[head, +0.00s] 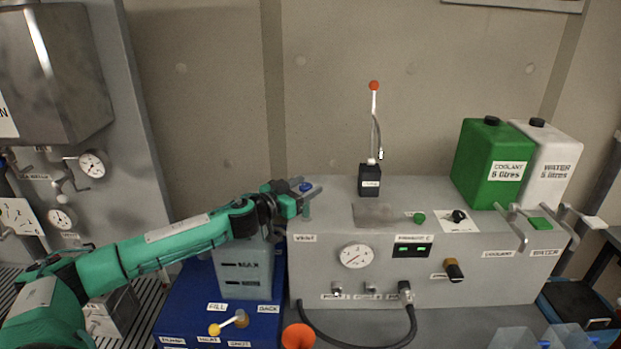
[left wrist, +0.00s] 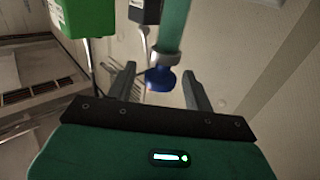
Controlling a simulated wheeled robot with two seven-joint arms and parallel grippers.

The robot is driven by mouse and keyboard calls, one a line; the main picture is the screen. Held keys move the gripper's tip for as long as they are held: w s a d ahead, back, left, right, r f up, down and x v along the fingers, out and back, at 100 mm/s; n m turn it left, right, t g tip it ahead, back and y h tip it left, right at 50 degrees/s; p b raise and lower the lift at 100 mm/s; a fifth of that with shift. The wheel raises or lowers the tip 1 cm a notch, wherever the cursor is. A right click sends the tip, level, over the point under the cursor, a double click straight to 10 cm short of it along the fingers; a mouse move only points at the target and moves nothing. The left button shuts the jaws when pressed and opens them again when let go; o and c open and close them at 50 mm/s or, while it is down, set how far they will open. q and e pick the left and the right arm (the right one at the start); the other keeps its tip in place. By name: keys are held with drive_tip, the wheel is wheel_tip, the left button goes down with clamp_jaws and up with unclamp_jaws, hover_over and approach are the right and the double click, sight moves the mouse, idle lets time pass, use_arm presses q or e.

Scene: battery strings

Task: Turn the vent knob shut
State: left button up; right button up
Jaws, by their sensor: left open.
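The vent knob (head: 306,187) is a small blue knob at the back left corner of the grey console, above the VENT label (head: 304,238). In the left wrist view the blue knob (left wrist: 160,78) sits on the end of a green pipe with a pale collar, and shows between my two fingers. My left gripper (head: 312,191) is open, with its fingers on either side of the knob; in the left wrist view the gripper (left wrist: 158,85) shows gaps between the fingers and the knob. Whether either finger touches it cannot be told. My right gripper is not in view.
The grey console (head: 330,275) carries a gauge (head: 356,255), a display and a black knob. A black box with a red-tipped rod (head: 370,180) stands on it. Green (head: 490,165) and white (head: 556,155) canisters stand at right. A translucent tank (head: 240,270) is below my left forearm.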

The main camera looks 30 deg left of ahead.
use_arm(q)
drive_tip(key=shift+p+x, duration=0.45)
drive_tip(key=shift+x, duration=0.65)
drive_tip(key=shift+w, duration=0.15)
drive_tip(key=c, duration=0.9)
drive_tip(key=shift+c, duration=0.2)
